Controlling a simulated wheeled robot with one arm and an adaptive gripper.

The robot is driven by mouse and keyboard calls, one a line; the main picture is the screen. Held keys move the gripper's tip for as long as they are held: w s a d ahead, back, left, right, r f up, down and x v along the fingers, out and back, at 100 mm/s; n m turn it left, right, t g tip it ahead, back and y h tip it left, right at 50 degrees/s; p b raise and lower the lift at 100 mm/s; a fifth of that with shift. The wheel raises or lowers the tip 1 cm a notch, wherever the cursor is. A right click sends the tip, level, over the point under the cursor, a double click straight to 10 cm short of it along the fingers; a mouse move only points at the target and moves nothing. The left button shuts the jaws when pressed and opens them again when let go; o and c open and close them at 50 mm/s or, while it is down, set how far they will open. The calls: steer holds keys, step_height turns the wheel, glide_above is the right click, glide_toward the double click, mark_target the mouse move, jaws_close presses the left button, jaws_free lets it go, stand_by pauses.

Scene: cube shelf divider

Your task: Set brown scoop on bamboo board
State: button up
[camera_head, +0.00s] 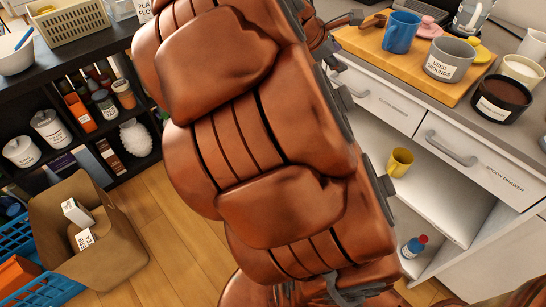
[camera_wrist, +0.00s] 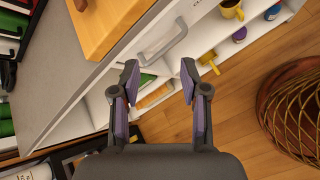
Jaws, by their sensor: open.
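The bamboo board (camera_head: 388,58) lies on the grey counter in the head view. Its corner (camera_wrist: 112,28) also shows at the top of the wrist view. A small brown thing that looks like the brown scoop (camera_head: 374,21) rests at the board's far left part, beside a blue mug. A sliver of a brown thing (camera_wrist: 80,4) shows on the board at the top edge of the wrist view. My gripper (camera_wrist: 160,72) is open, with nothing between its fingers. It hangs in front of the counter's drawer side, apart from the board. My arm hides most of it in the head view.
A blue mug (camera_head: 401,32), a used-grounds pot (camera_head: 449,60) and a pink item (camera_head: 428,27) stand on the board. A dark bowl (camera_head: 502,98) is on the counter. Drawer handles (camera_head: 451,150) stick out. A woven basket (camera_wrist: 294,108) stands on the floor.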

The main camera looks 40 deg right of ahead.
steer(key=s+a+f+m+g+y, duration=0.1)
steer(key=s+a+f+m+y, duration=0.2)
steer(key=s+a, duration=0.3)
steer(key=s+a+f+m+g+y, duration=0.1)
steer(key=s+a+f+m+y, duration=0.2)
steer(key=a, duration=1.3)
steer(key=s+a+f+m+y, duration=0.4)
steer(key=s+a+f, duration=0.2)
steer(key=s+a, duration=0.3)
steer(key=a, duration=0.2)
steer(key=shift+a+f+g, duration=0.25)
steer(key=shift+a+g, duration=0.05)
steer(key=shift+g, duration=0.1)
